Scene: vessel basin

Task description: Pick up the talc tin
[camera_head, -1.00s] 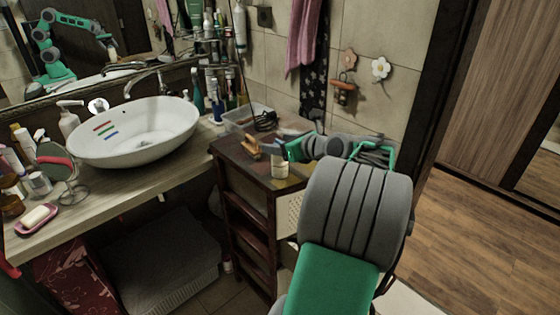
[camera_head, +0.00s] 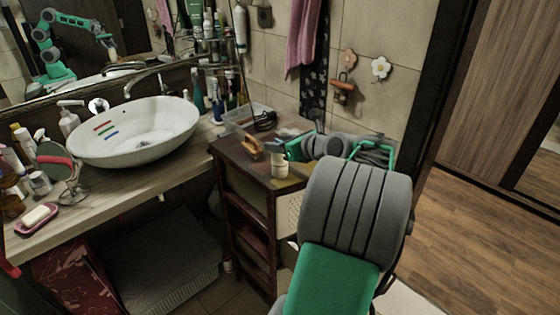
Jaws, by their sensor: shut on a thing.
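The talc tin looks to be the small cream cylinder (camera_head: 280,171) at the front edge of the dark wooden cabinet's top. It stands about upright. My gripper (camera_head: 279,151) reaches in from the right and is shut on the upper part of the tin. The fingers are small in this view and partly hide the tin's top. I cannot tell whether the tin's base touches the cabinet top.
The dark cabinet (camera_head: 232,150) also bears a wooden-handled brush (camera_head: 251,146) just left of the tin and a clear bin (camera_head: 238,119) with a dark cable behind. The white basin (camera_head: 135,145) stands on the counter at left. Tiled wall is behind.

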